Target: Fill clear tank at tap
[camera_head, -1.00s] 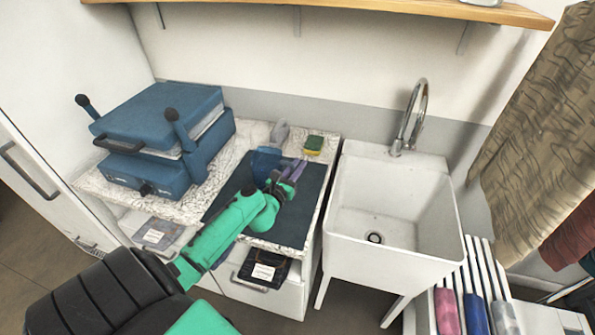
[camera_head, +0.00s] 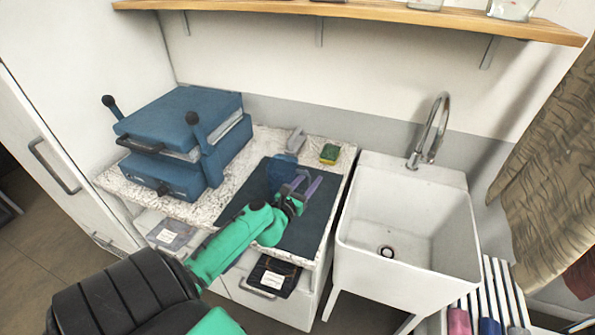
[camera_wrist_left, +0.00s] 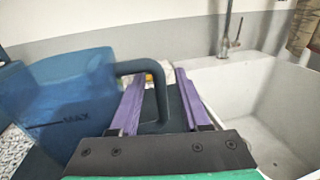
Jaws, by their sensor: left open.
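The tank (camera_head: 281,173) is translucent blue and stands upright on the dark mat on the counter. In the left wrist view the tank (camera_wrist_left: 60,105) fills the left side, with a MAX line and a dark loop handle (camera_wrist_left: 160,92). My left gripper (camera_head: 307,187) is open beside the tank's handle side. In the wrist view its purple fingers (camera_wrist_left: 158,103) appear on either side of the handle's upright part; contact cannot be told. The tap (camera_head: 434,130) is a curved chrome spout over the white sink (camera_head: 405,215). My right gripper is not in view.
A blue press machine (camera_head: 180,140) stands on the counter's left. A green and yellow sponge (camera_head: 330,154) and a small grey object (camera_head: 296,139) lie behind the tank. A wooden shelf (camera_head: 370,10) runs above. A slatted rack with rolled cloths (camera_head: 490,324) is right of the sink.

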